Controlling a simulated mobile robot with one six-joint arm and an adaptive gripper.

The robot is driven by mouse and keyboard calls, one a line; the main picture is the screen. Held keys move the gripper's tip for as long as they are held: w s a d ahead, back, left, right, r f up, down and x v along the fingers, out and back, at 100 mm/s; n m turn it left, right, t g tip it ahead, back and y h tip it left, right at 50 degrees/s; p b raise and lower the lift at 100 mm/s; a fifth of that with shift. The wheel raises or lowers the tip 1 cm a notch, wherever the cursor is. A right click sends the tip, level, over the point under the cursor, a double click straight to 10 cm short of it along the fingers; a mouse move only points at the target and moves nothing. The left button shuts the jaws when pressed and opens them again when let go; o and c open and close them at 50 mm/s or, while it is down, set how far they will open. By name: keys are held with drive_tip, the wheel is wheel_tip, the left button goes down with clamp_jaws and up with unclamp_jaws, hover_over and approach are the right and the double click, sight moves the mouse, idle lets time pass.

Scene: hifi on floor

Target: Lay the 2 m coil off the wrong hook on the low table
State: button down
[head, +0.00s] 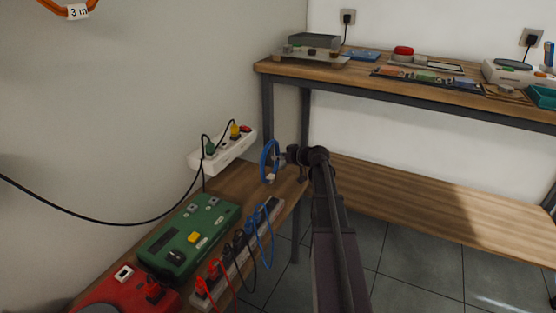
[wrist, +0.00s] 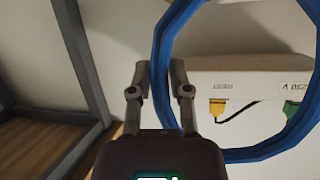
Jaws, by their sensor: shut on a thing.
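A blue coil (head: 264,158) hangs upright from my gripper (head: 284,159) in the head view, above the wooden low table (head: 236,182) on the left. A small pale tag shows at the coil's lower edge; its writing is too small to read. In the wrist view my gripper (wrist: 160,78) is closed on the left side of the coil (wrist: 163,45), whose ring fills the right half of that view. The coil is clear of any hook. I cannot tell its exact height above the table.
A white socket strip (head: 222,152) with plugs is behind the coil. A green case (head: 188,236), a red case (head: 125,297) and a cable strip (head: 240,257) crowd the table's near part. A workbench (head: 400,92) stands behind. An orange coil marked 3 m (head: 62,5) hangs upper left.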

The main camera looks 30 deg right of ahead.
drive_tip(key=shift+f, duration=0.15)
drive_tip(key=c, duration=0.6)
unclamp_jaws()
drive_tip(key=shift+s+d+r+p, duration=0.2)
drive_tip(key=shift+s+r+p, duration=0.1)
drive_tip(key=shift+s+r, duration=0.2)
drive_tip(key=p+v, duration=0.4)
drive_tip(key=v, duration=0.6)
drive_tip(key=shift+s+d, duration=0.2)
drive_tip(key=shift+s, duration=0.2)
